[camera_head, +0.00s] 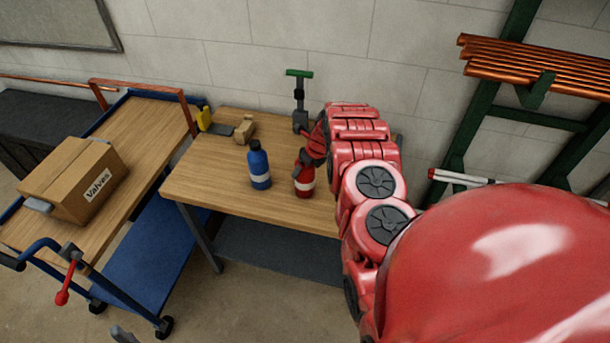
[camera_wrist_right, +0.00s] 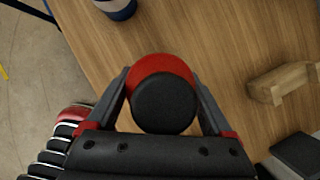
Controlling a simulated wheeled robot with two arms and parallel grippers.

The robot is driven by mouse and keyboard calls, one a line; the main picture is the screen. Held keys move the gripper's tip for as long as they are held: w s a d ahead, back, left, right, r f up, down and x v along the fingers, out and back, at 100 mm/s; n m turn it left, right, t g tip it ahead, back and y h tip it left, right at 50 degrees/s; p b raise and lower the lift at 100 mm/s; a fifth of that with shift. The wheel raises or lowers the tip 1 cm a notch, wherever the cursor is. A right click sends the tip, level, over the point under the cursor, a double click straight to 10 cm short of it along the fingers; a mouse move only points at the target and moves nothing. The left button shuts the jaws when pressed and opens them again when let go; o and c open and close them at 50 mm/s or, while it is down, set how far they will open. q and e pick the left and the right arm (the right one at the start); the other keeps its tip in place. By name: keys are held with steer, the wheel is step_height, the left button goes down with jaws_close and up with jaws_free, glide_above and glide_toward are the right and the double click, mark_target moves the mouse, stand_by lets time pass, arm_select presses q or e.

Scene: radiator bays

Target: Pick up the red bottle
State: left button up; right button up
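The red bottle (camera_head: 305,184) with a pale band stands upright on the wooden workbench (camera_head: 220,195), right of the blue bottle (camera_head: 259,167). My right gripper (camera_head: 311,160) is over its top, and part of the bottle is hidden behind it. In the right wrist view the bottle's dark cap and red shoulder (camera_wrist_right: 163,65) lie between the two grey fingers (camera_wrist_right: 162,76). The fingers show no clear gap to the red shoulder on either side. The bottle appears to be still on the bench.
The blue bottle also shows at the top of the right wrist view (camera_wrist_right: 116,8). A wooden block (camera_head: 244,130) and a green-handled tool (camera_head: 300,100) are at the bench's back. A blue cart (camera_head: 140,125) with a "Valves" box (camera_head: 75,180) stands left. The bench's front left is clear.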

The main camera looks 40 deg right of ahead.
steer(key=shift+f, duration=0.1)
jaws_close()
